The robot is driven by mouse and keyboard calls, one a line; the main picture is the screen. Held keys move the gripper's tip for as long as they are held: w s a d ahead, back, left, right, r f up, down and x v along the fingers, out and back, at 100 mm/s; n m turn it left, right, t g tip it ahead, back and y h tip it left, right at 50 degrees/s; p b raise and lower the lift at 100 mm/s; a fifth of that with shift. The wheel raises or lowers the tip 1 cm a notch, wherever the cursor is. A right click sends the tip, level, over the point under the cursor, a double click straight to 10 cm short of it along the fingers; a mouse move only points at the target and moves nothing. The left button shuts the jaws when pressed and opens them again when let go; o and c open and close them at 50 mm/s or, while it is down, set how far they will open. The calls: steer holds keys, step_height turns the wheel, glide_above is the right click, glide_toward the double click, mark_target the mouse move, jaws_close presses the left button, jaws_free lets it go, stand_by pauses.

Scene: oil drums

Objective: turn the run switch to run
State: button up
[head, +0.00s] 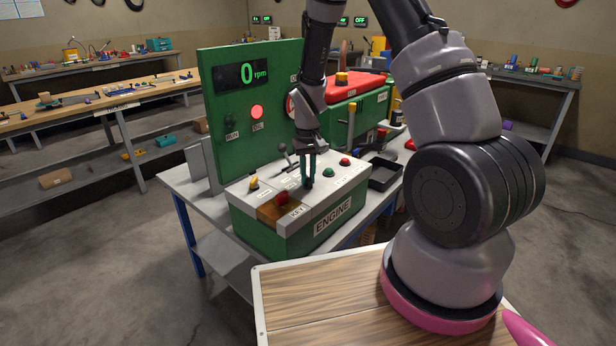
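The green engine control box (335,222), labelled ENGINE, has a grey sloped top with several controls. My gripper (308,183) points down over the middle of this top, left of the green button (328,172). Its slim dark-teal fingers are close together, with their tips at or just above the panel. I cannot tell whether they are around a control there. The run switch is not clearly identifiable; the small labels are unreadable and the gripper may hide it. A yellow knob (254,183) and a red part (282,198) beside a KEY label are at the left.
A red button (345,161) and a black-knobbed lever (283,149) stand near the gripper. Behind is a green panel (232,128) with a red OIL lamp (257,111) and a display (240,74) reading 0 rpm. A black tray (384,176) lies right of the box.

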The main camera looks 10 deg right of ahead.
mark_target(308, 178)
steer(key=shift+o, duration=1.2)
step_height(308, 178, up, 11)
